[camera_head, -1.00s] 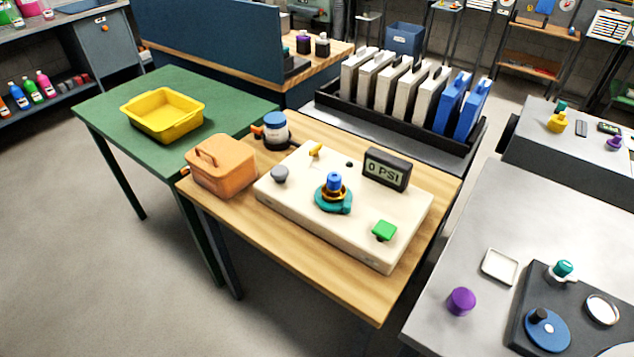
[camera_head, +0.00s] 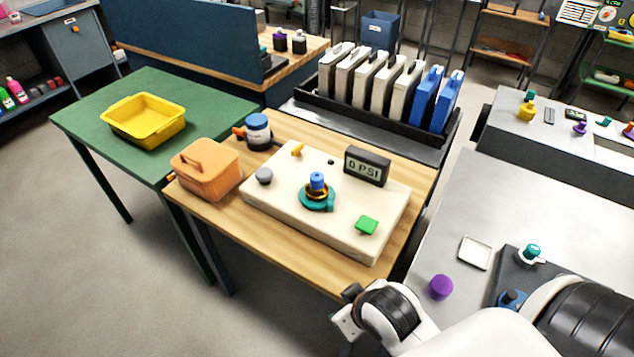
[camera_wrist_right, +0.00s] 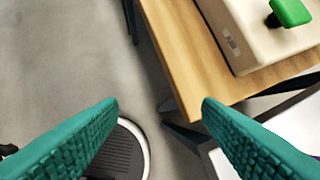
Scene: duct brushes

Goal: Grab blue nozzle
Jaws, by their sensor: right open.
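The blue nozzle (camera_head: 317,181) stands upright in a brass and teal fitting (camera_head: 317,197) on the cream test panel (camera_head: 265,205), on the wooden table. My right gripper (camera_head: 346,312) is in front of the wooden table's near right corner, well short of the nozzle. In the right wrist view its two teal fingers (camera_wrist_right: 160,105) are wide apart with nothing between them. That view shows the table corner, the panel's edge and a green button (camera_wrist_right: 290,12); the nozzle is outside it. My left gripper is not in view.
The panel also carries a 0 PSI display (camera_head: 367,166), a grey knob (camera_head: 264,176) and a green button (camera_head: 366,225). An orange box (camera_head: 206,170) and a blue-capped jar (camera_head: 257,130) stand to its left. A grey table with a purple cylinder (camera_head: 441,287) is at the right.

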